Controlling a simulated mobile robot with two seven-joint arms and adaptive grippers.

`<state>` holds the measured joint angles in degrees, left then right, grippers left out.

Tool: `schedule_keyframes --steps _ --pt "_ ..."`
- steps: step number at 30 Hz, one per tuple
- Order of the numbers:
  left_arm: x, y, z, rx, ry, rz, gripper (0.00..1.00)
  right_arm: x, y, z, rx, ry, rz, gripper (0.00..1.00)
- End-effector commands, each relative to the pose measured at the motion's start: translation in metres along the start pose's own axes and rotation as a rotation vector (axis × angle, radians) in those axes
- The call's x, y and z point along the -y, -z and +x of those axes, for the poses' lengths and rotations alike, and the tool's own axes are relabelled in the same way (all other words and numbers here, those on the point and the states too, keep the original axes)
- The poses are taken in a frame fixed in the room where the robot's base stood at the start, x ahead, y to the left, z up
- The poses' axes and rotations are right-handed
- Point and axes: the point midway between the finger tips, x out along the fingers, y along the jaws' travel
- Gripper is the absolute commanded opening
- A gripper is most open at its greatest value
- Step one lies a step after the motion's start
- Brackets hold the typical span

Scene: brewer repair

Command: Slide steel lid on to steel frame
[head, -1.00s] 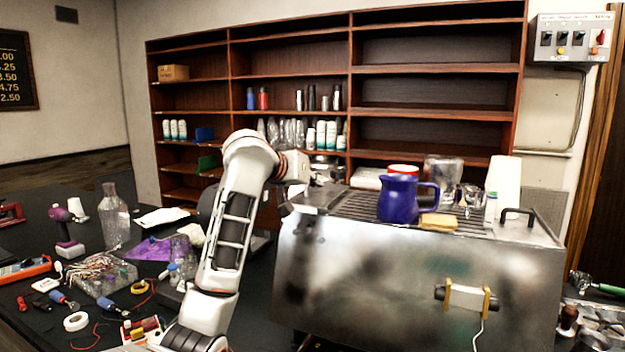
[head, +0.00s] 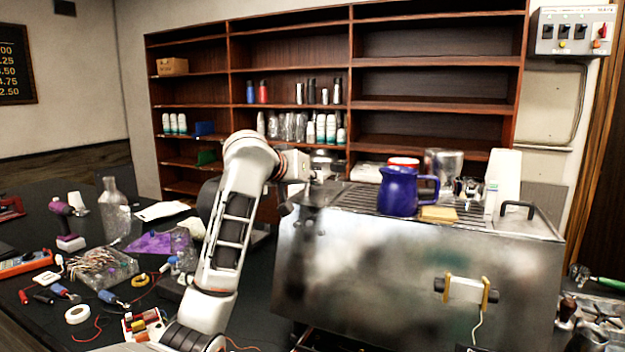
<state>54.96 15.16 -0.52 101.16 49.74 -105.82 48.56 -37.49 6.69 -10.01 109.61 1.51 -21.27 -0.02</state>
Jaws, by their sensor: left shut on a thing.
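The steel lid (head: 380,262) is the large, shiny steel housing right of centre, with a black handle (head: 516,208) at its right top corner. My left gripper (head: 316,174) is at the lid's left top edge, shut on it; its fingers are small and hard to make out. A white part with yellow clips and a cord (head: 466,290) is on the lid's front face. Dark structure, perhaps the steel frame, shows under the lid's lower left edge, mostly hidden. My right gripper is not in view.
A blue pitcher (head: 398,192), a yellow sponge (head: 438,214) and a glass jar (head: 443,168) stand on the slatted top. A glass bottle (head: 115,214), tools and wires crowd the dark table at left. Metal parts (head: 600,310) lie at right. A shelf (head: 440,70) stands behind.

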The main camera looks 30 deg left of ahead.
Motion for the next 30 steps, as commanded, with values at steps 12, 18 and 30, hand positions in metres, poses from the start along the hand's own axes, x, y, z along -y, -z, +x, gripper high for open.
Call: schedule_keyframes --steps 12,18,30 --pt "0.000 0.000 0.000 0.000 0.000 0.000 0.27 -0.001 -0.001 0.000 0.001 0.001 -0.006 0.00" --pt "0.000 0.000 -0.005 0.000 0.000 0.000 0.27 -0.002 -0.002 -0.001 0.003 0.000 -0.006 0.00" --pt "0.000 0.001 -0.077 -0.006 0.000 0.001 0.27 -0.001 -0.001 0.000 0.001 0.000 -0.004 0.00"
